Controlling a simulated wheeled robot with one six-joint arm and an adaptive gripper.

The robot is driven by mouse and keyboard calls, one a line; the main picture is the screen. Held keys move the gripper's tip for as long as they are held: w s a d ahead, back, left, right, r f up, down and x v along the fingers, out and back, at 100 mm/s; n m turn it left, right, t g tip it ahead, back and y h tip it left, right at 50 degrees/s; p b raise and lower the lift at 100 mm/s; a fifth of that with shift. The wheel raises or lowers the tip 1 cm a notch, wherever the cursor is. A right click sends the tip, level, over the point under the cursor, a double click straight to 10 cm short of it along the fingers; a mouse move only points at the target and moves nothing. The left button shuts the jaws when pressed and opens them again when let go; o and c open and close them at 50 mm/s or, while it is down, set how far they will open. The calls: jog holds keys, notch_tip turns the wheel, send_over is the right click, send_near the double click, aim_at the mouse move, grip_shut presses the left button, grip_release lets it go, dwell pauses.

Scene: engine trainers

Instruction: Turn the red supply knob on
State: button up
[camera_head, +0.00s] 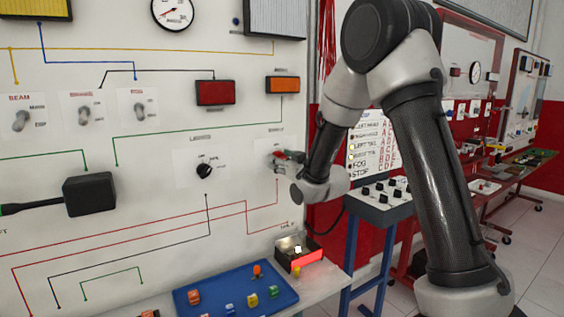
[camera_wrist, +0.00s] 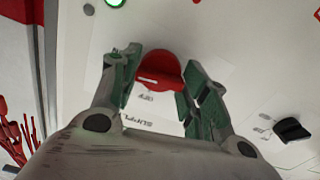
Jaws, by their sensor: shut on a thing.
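The red supply knob (camera_wrist: 161,70) sits on the white panel between my fingers in the wrist view. Its pale mark lies nearly level across that picture. My gripper (camera_wrist: 160,85) is shut on the knob, with one green-padded finger at each side. The SUPPLY label and a smaller label near the knob appear upside down. In the head view my gripper (camera_head: 284,159) reaches the right part of the panel, and only a bit of red shows at its tip. The knob's setting cannot be told for sure.
A black knob (camera_head: 205,170) is on the panel left of my gripper; a black knob also shows in the wrist view (camera_wrist: 292,130). Below are an open metal box (camera_head: 298,253) and a blue tray (camera_head: 215,288) with small coloured parts. A switch box (camera_head: 380,203) stands right.

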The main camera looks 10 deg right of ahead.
jog(key=shift+f+m, duration=0.1)
jog(key=shift+m, duration=0.7)
jog(key=o, duration=1)
jog(key=v, duration=0.7)
jog(key=shift+s, duration=0.25)
